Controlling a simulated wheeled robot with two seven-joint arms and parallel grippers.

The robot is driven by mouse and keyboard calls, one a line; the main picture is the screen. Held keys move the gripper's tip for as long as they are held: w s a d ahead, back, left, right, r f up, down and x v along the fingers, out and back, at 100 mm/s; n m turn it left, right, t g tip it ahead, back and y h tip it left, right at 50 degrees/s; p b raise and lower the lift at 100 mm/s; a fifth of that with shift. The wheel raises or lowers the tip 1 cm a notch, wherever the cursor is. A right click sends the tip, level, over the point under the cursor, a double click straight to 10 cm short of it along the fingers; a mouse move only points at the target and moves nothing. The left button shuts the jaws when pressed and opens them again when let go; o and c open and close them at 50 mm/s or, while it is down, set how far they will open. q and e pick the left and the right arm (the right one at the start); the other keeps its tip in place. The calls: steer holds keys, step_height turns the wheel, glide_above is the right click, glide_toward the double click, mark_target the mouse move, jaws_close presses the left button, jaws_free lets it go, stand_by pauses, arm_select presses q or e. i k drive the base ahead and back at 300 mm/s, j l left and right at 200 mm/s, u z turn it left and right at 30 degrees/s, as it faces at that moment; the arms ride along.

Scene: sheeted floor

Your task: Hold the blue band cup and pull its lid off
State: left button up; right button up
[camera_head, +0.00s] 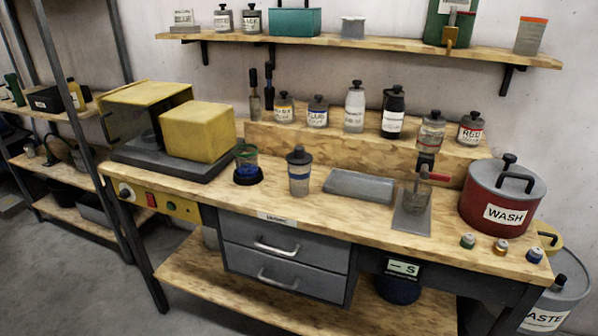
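The blue band cup (299,183) stands upright on the workbench, left of the middle of its top. It is a clear grey cup with a blue band around it. Its dark grey lid (299,157) with a knob on top sits on the cup. Neither of my grippers is in view, and nothing touches the cup.
A green-rimmed cup (246,158) in a dark round holder stands to its left, near a yellow box machine (197,131). A flat grey tray (359,187) lies to its right. A small press (415,206) and red WASH pot (502,196) stand further right.

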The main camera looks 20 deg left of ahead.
mark_target(299, 177)
steer(key=i+j+z, duration=0.2)
steer(key=j, duration=0.55)
steer(key=i+j+z, duration=0.2)
steer(key=j, duration=0.55)
steer(key=j+z, duration=0.2)
steer(key=j, duration=0.55)
